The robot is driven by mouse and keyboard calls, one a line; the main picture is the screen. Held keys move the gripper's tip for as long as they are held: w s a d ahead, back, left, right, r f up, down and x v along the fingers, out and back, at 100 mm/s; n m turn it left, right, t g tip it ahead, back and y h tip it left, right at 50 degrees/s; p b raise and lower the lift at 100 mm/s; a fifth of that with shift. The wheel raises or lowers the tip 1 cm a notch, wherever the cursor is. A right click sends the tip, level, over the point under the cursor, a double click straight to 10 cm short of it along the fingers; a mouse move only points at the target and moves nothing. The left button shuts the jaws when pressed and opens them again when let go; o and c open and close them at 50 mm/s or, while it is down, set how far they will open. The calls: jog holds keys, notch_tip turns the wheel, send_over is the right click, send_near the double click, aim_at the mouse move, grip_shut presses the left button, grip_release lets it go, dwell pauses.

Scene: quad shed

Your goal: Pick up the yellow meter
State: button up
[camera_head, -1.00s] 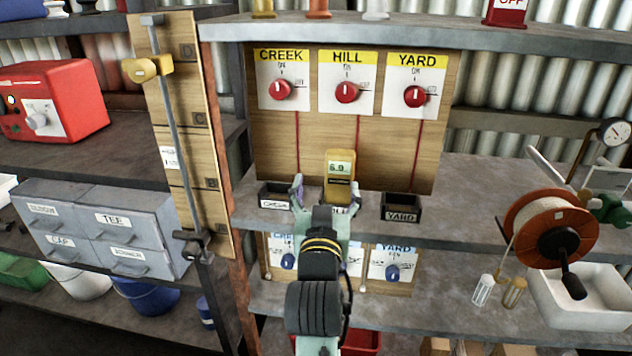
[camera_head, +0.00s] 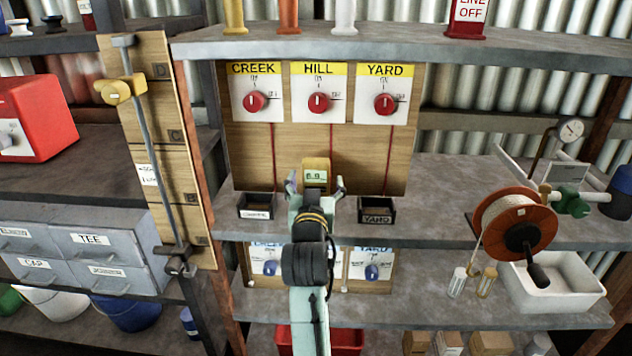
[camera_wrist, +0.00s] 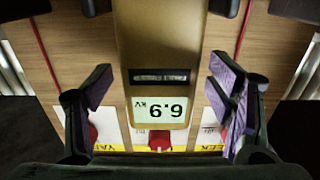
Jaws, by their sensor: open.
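The yellow meter (camera_head: 316,172) stands upright at the middle shelf in front of the wooden switch board, below the HILL switch. Its display reads 6.9. My gripper (camera_head: 315,185) is open, reaching in from the front, with one finger on each side of the meter. In the wrist view the meter (camera_wrist: 160,60) lies between the two purple-padded fingers of my gripper (camera_wrist: 167,105), with a visible gap on both sides. The meter's lower part is hidden behind my gripper in the head view.
Small black trays stand left (camera_head: 257,206) and right, the right one labelled YARD (camera_head: 377,210). The switch board (camera_head: 345,150) is close behind. A cord reel (camera_head: 515,225) and white bin (camera_head: 560,290) are at right. A slide-rail board (camera_head: 160,150) stands at left.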

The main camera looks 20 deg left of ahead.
jog(key=shift+w+a, duration=0.15)
jog(key=shift+w, duration=0.3)
jog(key=c, duration=1.3)
jog(key=shift+c, duration=1.1)
jog(key=shift+r, duration=0.1)
